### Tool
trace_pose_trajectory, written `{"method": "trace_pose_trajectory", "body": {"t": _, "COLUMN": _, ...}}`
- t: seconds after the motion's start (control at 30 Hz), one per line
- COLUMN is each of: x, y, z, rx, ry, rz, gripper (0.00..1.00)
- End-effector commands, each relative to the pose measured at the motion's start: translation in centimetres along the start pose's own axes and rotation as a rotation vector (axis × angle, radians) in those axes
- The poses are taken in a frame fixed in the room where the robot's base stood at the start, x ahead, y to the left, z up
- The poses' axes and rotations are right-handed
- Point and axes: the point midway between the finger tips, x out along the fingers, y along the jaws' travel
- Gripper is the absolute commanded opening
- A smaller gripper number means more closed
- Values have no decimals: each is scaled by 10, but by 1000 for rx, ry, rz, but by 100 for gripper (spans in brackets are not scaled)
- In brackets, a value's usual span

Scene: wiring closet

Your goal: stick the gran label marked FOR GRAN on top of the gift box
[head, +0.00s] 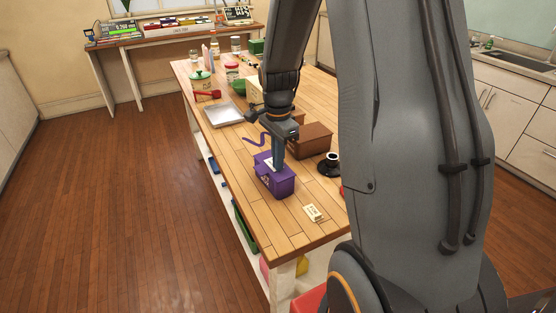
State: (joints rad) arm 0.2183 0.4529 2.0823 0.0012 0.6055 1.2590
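A purple gift box (277,184) with a pale mark on its front stands on the wooden table near its front edge. My gripper (279,166) points straight down at the top of the box, its fingertips touching or just above the lid. A small white patch, perhaps a label (268,164), shows beside the fingertips at the box top; I cannot tell whether it is held or lies on the lid, and no writing is readable. The fingers look close together, but whether they grip anything is unclear.
A small cream card or block (313,212) with unreadable marks lies right of the box. A brown box (312,140), a black cup (330,161), a purple ribbon (254,139) and a metal tray (223,114) stand around. Bare tabletop (285,222) lies in front of the box.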

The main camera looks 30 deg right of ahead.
Motion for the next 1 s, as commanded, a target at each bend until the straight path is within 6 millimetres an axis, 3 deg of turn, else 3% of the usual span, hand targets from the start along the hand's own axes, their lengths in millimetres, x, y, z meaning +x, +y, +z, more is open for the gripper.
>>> {"method": "trace_pose_trajectory", "body": {"t": 0.1, "x": 1, "y": 1, "z": 0, "rx": 0, "ry": -1, "rz": 2, "gripper": 0}}
{"method": "trace_pose_trajectory", "body": {"t": 0.27, "x": 1, "y": 1, "z": 0, "rx": 0, "ry": -1, "rz": 2, "gripper": 23}}
{"method": "trace_pose_trajectory", "body": {"t": 0.73, "x": -2, "y": -1, "z": 0, "rx": 0, "ry": 0, "rz": -1, "gripper": 23}}
{"method": "trace_pose_trajectory", "body": {"t": 1.0, "x": -35, "y": -2, "z": 0, "rx": 0, "ry": 1, "rz": -4, "gripper": 23}}
